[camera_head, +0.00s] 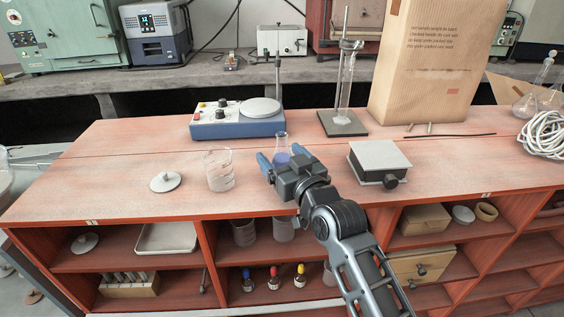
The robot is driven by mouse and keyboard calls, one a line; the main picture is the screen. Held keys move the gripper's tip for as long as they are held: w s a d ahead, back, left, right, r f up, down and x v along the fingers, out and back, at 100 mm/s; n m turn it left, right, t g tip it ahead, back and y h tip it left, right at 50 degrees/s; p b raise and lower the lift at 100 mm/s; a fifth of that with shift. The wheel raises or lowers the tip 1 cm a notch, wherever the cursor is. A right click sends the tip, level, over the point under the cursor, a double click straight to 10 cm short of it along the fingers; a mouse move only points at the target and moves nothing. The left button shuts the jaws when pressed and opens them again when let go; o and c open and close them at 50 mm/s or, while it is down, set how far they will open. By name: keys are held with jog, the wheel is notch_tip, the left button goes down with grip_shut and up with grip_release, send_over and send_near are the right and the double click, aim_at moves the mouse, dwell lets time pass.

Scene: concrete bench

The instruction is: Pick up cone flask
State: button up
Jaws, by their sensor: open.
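A small cone flask (281,143) with purple-blue liquid in its lower part stands on the red-brown bench top (110,150). My gripper (280,157) reaches in from the front right, with its blue fingertips spread. The flask's lower part shows around the gap between the fingers, and its clear neck rises above them. The gripper body hides part of the flask's base. I cannot tell whether the fingers touch the glass.
A glass beaker (218,170) and a grey lidded disc (165,181) stand to the left. A blue stirrer hotplate (238,118) is behind. A grey box with a black knob (378,162) is close on the right. A stand with a glass cylinder (343,122) and a tall cardboard box (432,60) are farther back.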

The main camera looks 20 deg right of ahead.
jog(key=shift+c, duration=0.4)
jog(key=c, duration=1)
